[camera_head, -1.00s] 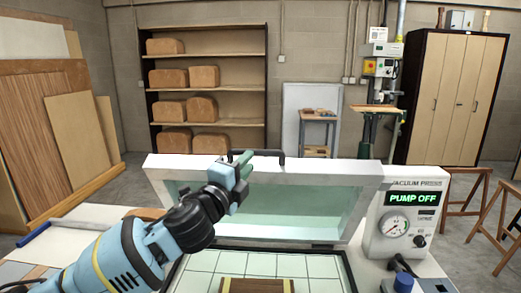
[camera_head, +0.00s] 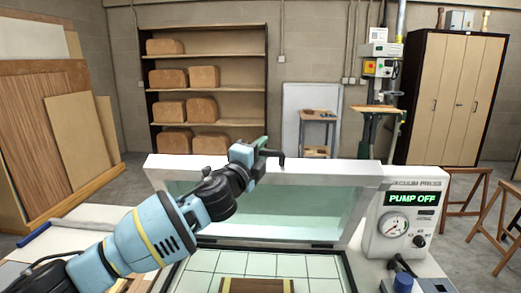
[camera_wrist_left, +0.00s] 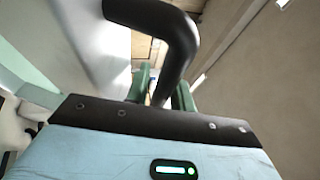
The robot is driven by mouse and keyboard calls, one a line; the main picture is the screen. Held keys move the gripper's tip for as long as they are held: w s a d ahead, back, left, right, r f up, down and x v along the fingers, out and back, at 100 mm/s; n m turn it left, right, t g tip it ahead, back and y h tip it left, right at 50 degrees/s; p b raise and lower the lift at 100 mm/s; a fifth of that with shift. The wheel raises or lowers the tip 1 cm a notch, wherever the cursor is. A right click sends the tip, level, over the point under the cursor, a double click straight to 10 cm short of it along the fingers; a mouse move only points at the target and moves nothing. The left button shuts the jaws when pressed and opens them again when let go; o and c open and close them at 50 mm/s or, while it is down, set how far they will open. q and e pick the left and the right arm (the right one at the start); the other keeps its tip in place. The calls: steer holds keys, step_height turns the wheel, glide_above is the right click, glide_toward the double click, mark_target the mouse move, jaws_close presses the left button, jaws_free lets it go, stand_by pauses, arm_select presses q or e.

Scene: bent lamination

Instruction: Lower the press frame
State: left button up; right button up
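The press frame (camera_head: 374,182), a white frame with a translucent sheet (camera_head: 290,212), stands raised and tilted up behind the press bed (camera_head: 205,262). A black handle (camera_head: 281,156) sits on its top edge. My left gripper (camera_head: 259,147) is at the left part of this handle. In the left wrist view the black handle (camera_wrist_left: 180,40) curves down between the two green fingertips (camera_wrist_left: 160,88). The fingers look open around it, with a small gap showing on one side. My right gripper is in neither view.
The vacuum press unit (camera_head: 405,222) stands right of the frame, its display reading PUMP OFF. A brown piece with yellowish bands (camera_head: 257,286) lies on the bed. A blue-handled tool (camera_head: 36,233) lies on the left of the table.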

arm_select(q)
jaws_close()
steer(key=shift+f, duration=0.1)
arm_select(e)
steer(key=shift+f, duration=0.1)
